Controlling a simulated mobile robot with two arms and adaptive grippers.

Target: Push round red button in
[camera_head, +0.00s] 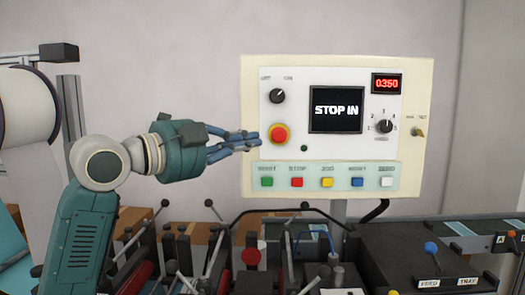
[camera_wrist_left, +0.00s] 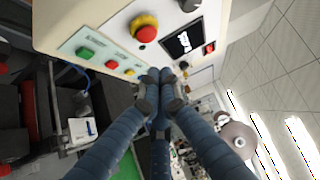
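The round red button (camera_head: 279,134) is a mushroom cap on a yellow collar, at the left of the white control panel. The left wrist view shows the same button (camera_wrist_left: 147,34) standing out from the panel. My left gripper (camera_head: 255,140) points right, its fingertips just left of the button in the head view. In the left wrist view its blue fingers (camera_wrist_left: 160,76) meet at the tips with nothing visible between them. The tips appear apart from the button; the exact gap is unclear. My right gripper is not in view.
The control panel (camera_head: 343,85) has a screen (camera_head: 336,110) reading "STOP IN", knobs and a red display (camera_head: 387,83). A row of square buttons, including a red one (camera_head: 297,182), lies below. Machinery with levers (camera_head: 250,257) fills the space underneath.

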